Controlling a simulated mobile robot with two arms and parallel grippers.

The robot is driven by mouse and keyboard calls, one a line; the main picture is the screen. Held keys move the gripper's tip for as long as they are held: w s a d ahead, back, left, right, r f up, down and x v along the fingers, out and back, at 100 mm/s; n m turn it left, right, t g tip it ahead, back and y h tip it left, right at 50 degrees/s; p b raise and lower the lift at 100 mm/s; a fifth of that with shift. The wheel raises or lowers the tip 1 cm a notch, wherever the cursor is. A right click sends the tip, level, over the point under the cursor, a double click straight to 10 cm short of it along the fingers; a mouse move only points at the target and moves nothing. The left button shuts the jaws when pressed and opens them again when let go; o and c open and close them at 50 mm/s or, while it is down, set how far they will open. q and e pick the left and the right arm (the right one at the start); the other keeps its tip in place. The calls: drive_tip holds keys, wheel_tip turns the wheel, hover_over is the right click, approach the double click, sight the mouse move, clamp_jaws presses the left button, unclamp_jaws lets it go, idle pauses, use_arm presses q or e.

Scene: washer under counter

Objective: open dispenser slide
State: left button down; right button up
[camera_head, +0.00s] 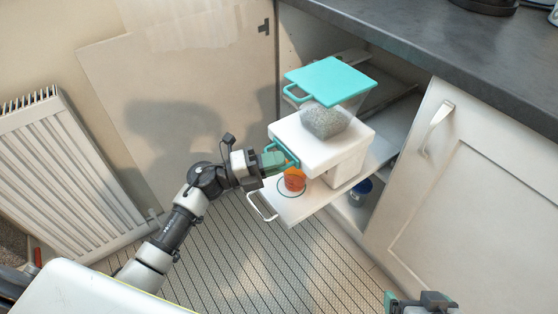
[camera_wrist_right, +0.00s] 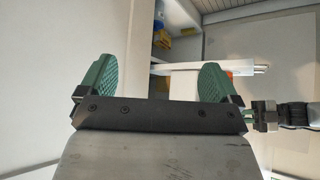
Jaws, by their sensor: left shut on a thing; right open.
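The dispenser is a white box (camera_head: 345,166) with a wide white top part, a grey speckled, see-through hopper (camera_head: 327,121) and a teal lid (camera_head: 330,80) above it. A teal handle (camera_head: 288,151) shows at its left side, apparently that of the slide. My left gripper (camera_head: 280,160) reaches in from the left and is shut on this handle. How far the slide is out cannot be seen clearly. An orange cup (camera_head: 294,180) stands below the handle inside a dark ring. My right gripper (camera_head: 420,301) is low at the right; its two green fingers are apart and empty in the right wrist view (camera_wrist_right: 155,82).
The dispenser stands on a pulled-out white shelf (camera_head: 325,205) with a white front handle (camera_head: 262,207). A blue container (camera_head: 360,192) is in the cabinet below.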

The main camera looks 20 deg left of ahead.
use_arm(q)
drive_tip(key=shift+r, duration=0.2)
drive_tip(key=shift+s+a, duration=0.1)
drive_tip(key=s+a, duration=0.1)
drive_tip(key=s+a+p, duration=0.1)
drive_tip(key=shift+s+a+r, duration=0.15)
drive_tip(key=shift+s, duration=0.25)
use_arm(e)
drive_tip(key=s+g, duration=0.2)
drive_tip(key=s+f, duration=0.1)
drive_tip(key=shift+s+d+g+h, duration=0.3)
drive_tip(key=shift+s+g+h, duration=0.05)
drive_tip(key=shift+g+h, duration=0.05)
use_arm(q)
drive_tip(key=c, duration=1.5)
unclamp_jaws()
drive_tip(key=o, duration=0.3)
use_arm(e)
drive_tip(key=shift+d+f, duration=0.15)
drive_tip(key=shift+d, duration=0.3)
